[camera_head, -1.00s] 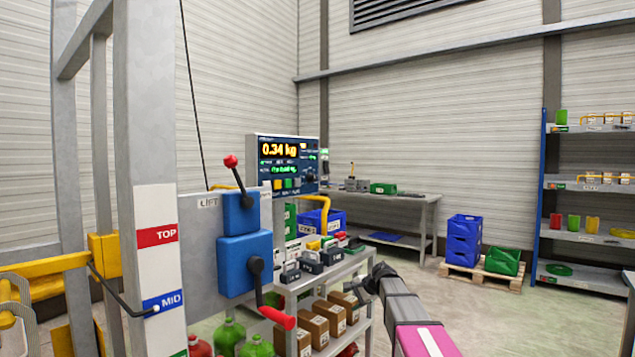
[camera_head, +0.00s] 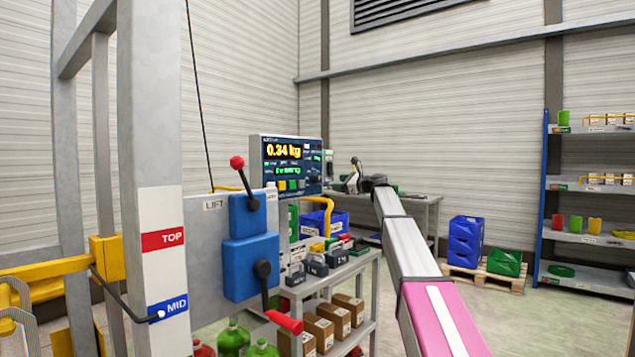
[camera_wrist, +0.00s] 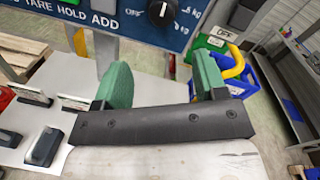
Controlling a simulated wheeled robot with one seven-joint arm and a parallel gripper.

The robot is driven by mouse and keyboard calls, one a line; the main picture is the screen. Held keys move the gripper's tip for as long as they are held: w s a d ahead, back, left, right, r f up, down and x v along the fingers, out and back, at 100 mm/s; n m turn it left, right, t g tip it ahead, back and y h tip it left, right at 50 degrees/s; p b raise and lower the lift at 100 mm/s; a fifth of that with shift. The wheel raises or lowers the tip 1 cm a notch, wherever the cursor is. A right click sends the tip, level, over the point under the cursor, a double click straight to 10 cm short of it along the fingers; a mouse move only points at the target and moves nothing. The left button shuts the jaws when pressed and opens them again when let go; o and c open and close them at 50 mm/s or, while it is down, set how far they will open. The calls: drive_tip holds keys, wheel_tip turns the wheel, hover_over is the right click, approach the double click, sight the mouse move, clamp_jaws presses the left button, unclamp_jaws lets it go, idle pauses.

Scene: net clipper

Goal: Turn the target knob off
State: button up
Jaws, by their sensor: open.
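The black knob (camera_wrist: 162,12) sits on the blue panel (camera_wrist: 100,22) at the top of the wrist view, partly cut off by the frame edge. A white mark shows on the knob, with "OFF" lettering to its left and "kg" lettering to its right. In the head view, the panel is the front of a display unit (camera_head: 286,163) reading 0.34 kg. My gripper (camera_wrist: 162,80) is open and empty, its two green fingers spread apart below the knob in the wrist picture and not touching it. In the head view, my gripper (camera_head: 354,176) is right of the display.
A shelf cart (camera_head: 345,270) with dark blocks and brown boxes stands below the display. A yellow curved bar (camera_wrist: 234,64) and blue bin (camera_wrist: 262,85) lie right of my fingers. A blue lever box (camera_head: 250,262) stands left. A workbench (camera_head: 425,205) stands behind.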

sight(319, 180)
drive_tip(key=x, duration=1.1)
drive_tip(key=shift+r, duration=0.4)
drive_tip(key=shift+s, duration=0.1)
drive_tip(key=c, duration=0.9)
